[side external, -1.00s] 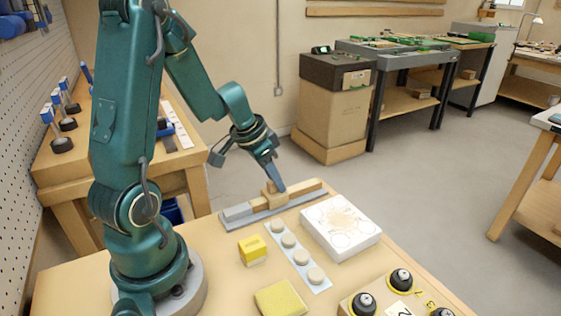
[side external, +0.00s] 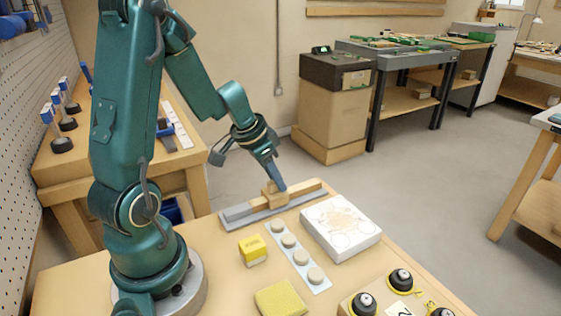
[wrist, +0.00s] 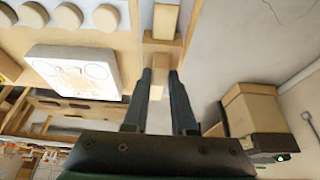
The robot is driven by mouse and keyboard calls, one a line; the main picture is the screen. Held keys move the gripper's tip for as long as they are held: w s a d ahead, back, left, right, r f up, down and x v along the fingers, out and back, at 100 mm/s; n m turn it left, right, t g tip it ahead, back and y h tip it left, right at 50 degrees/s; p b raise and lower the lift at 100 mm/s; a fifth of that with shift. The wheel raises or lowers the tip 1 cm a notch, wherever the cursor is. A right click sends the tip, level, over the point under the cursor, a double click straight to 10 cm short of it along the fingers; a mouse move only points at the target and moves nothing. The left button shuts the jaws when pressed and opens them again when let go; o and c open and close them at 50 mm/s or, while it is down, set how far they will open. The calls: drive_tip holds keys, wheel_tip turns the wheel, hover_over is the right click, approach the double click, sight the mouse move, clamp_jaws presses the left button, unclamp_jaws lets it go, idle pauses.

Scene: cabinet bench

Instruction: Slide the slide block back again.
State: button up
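The slide block (side external: 271,194) is a light wooden piece with a raised grip, sitting across the wooden rail (side external: 307,189) on a grey base (side external: 237,215) at the back of the bench. My gripper (side external: 280,188) points down at the block from above. In the wrist view, the two dark fingers (wrist: 160,76) stand apart, one on each side of the block's grip (wrist: 156,91). The grip fills most of the gap between them. I cannot tell whether both fingers press on it.
A white box (side external: 341,227) lies right of the rail. A pale strip with several round knobs (side external: 298,256), a yellow block (side external: 253,250) and a yellow pad (side external: 281,298) lie in front. Black knobs (side external: 401,280) sit on a panel at the front right.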

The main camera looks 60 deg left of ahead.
drive_tip(key=shift+r, duration=0.35)
idle(0.4)
clamp_jaws()
idle(1.3)
unclamp_jaws()
drive_tip(key=shift+f, duration=0.1)
drive_tip(key=shift+r, duration=0.4)
